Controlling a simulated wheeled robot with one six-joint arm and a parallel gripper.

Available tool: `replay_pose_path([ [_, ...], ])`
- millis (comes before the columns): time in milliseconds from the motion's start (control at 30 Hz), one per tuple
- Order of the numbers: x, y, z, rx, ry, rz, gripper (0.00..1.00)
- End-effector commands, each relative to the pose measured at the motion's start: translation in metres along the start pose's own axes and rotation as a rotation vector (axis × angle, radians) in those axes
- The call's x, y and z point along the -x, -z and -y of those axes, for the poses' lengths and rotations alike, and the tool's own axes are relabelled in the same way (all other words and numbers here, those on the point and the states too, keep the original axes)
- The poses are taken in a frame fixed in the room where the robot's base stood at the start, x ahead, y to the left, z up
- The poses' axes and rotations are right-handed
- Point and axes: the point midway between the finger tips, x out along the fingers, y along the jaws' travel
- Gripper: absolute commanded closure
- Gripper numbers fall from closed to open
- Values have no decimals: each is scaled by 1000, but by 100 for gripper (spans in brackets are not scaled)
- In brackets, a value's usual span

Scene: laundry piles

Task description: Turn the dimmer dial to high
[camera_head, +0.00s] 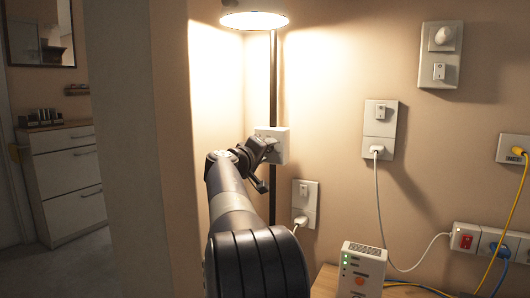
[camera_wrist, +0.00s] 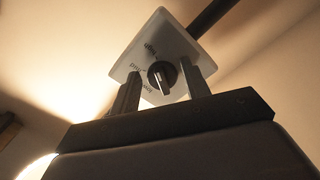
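The dimmer is a white square plate (camera_wrist: 180,48) with a round dark dial (camera_wrist: 161,73) near its middle. Dark labels, small and tilted, are printed along one side of the dial. A raised grip bar crosses the dial; which label it points to is unclear. In the head view the dimmer plate (camera_head: 281,146) is mounted by the black pole, and my gripper hides its dial. My gripper (camera_wrist: 160,70) is open, with one finger on each side of the dial. In the wrist view gaps show between the fingers and the dial. My gripper (camera_head: 261,152) faces the plate in the head view.
A lit lamp (camera_head: 254,20) tops the black pole (camera_head: 273,95). Wall sockets with plugs (camera_head: 380,131) and a power strip (camera_head: 466,239) with cables are at right. A white device (camera_head: 360,269) stands on a wooden surface below. A wall edge and drawers (camera_head: 70,180) are left.

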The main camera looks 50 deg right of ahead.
Motion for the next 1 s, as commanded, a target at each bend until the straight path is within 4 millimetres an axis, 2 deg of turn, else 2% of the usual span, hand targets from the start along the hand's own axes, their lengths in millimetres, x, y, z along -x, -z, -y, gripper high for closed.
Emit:
replay_pose_path([
  [100,0,0,0,1,0,-1,46],
  [333,1,0,0,1,0,-1,46],
  [467,9,1,0,1,1,-2,46],
  [567,25,2,-1,2,1,-4,46],
  [800,74,2,-1,1,2,-4,46],
  [1000,101,1,0,1,1,-2,46],
])
